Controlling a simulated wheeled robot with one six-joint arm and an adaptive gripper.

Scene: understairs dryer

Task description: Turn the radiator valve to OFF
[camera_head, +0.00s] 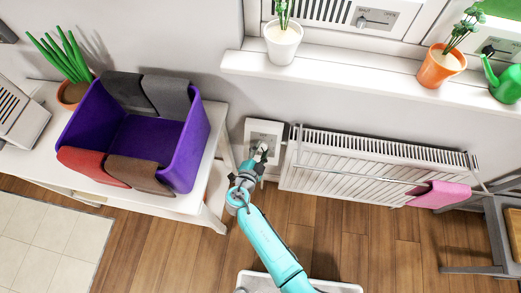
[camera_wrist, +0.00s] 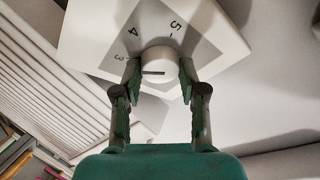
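The radiator valve is a white box (camera_head: 252,133) on the wall at the left end of the radiator. In the wrist view its face (camera_wrist: 95,35) has a grey panel with the numbers 3, 4 and 5. A round white knob (camera_wrist: 160,66) with a dark line stands out from it; I see no OFF mark. My gripper (camera_wrist: 160,70) has its fingertips on either side of the knob, very close to its edges. I cannot tell whether they press on it. In the head view my gripper (camera_head: 257,160) is in front of the box.
The white radiator (camera_head: 320,165) is to the right, with a pink cloth (camera_head: 440,195) on its rail. A white table (camera_head: 185,203) with a purple bin (camera_head: 190,150) stands to the left. Above, a windowsill (camera_head: 345,78) holds pots. A grey-framed chair (camera_head: 490,240) is at far right. Wooden floor lies below.

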